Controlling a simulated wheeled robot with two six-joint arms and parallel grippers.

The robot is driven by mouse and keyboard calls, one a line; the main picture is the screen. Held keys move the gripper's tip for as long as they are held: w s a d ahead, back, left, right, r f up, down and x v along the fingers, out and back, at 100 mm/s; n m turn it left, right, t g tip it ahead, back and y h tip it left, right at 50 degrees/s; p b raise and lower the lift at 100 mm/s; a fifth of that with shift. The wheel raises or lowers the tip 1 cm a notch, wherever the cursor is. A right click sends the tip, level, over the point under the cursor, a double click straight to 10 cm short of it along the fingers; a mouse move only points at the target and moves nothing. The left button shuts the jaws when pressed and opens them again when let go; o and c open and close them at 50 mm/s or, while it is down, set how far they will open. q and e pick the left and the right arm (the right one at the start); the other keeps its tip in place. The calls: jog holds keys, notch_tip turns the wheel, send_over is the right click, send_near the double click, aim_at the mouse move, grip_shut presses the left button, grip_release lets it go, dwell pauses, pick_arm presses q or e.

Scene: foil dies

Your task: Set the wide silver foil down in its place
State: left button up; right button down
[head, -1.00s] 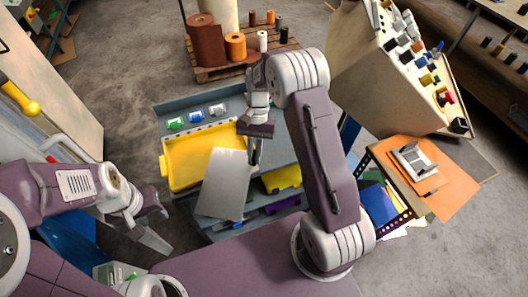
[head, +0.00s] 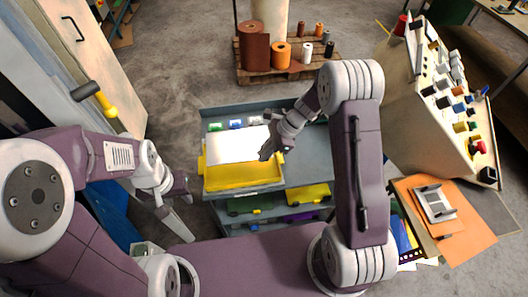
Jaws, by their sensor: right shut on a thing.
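The wide silver foil (head: 232,146) looks like a bright, nearly white flat sheet in the head view. It covers the back part of the yellow tray (head: 240,182); I cannot tell whether it touches the tray or hangs just above it. My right gripper (head: 267,150) is shut on the foil's right edge. Its fingers hide that edge in part. My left gripper (head: 182,208) is open and empty, left of the drawer unit and well away from the foil.
The tray sits on a grey drawer unit (head: 305,172) with green, blue and white small items along its back. Open drawers below hold yellow and purple things. A pallet (head: 285,68) with rolls stands behind. A slanted control panel (head: 455,100) and orange board (head: 465,225) are at right.

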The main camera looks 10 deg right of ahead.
jog(key=shift+f, duration=0.1)
notch_tip(320, 180, down, 11)
jog(key=b, duration=0.8)
jog(key=shift+r, duration=0.2)
jog(key=shift+f+b, duration=0.4)
jog(key=shift+f, duration=0.25)
jog(key=c, duration=1.4)
grip_release()
jog(key=shift+r, duration=0.1)
jog(key=shift+o, duration=0.2)
jog(key=v, duration=0.9)
jog(key=shift+d, duration=0.1)
